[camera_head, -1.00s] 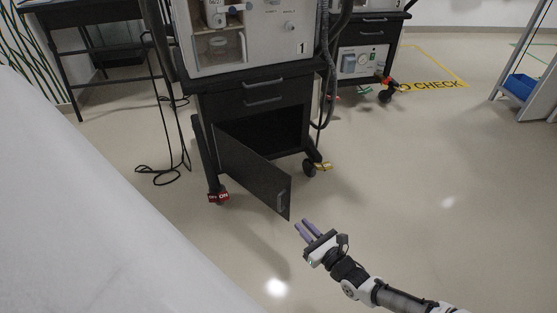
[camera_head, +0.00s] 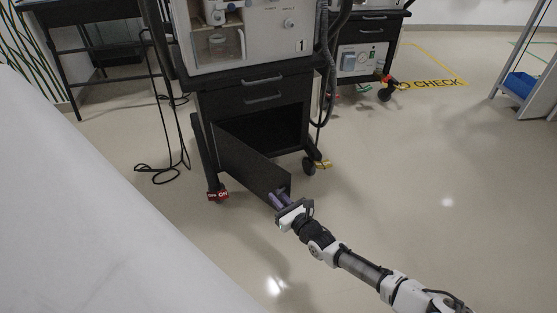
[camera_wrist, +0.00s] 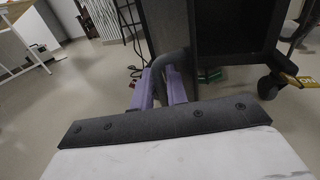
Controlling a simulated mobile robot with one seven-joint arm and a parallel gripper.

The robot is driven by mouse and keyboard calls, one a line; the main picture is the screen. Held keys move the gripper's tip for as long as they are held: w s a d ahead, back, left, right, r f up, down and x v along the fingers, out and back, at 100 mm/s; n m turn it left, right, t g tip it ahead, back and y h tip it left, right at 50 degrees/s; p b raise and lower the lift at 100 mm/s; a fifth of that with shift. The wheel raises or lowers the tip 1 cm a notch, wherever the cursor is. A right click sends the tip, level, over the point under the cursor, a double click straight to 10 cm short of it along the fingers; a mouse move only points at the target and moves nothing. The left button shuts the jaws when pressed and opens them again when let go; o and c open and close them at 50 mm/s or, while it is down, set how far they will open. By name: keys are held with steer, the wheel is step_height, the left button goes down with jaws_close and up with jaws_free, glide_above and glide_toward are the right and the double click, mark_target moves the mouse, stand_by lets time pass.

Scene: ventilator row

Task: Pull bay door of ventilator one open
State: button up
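Ventilator one (camera_head: 250,37), marked with a 1, stands on a black cart. The bay door (camera_head: 240,160) below its drawers is partly open, swung out toward me from its left side, with the dark bay showing behind it. My gripper (camera_head: 277,197) is at the door's free edge, where its handle is. In the wrist view, the dark curved handle (camera_wrist: 160,72) passes between my two purple fingers (camera_wrist: 160,88). It fills most of the gap, but I cannot tell whether the fingers press on it. My fingers hide the handle in the head view.
A yellow-tagged caster (camera_head: 310,165) and a red-tagged caster (camera_head: 217,194) stand under the cart. Black cables (camera_head: 160,172) lie on the floor at left. A white surface (camera_head: 80,210) fills the lower left.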

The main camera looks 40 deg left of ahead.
jaws_close()
steer(key=shift+s, duration=0.15)
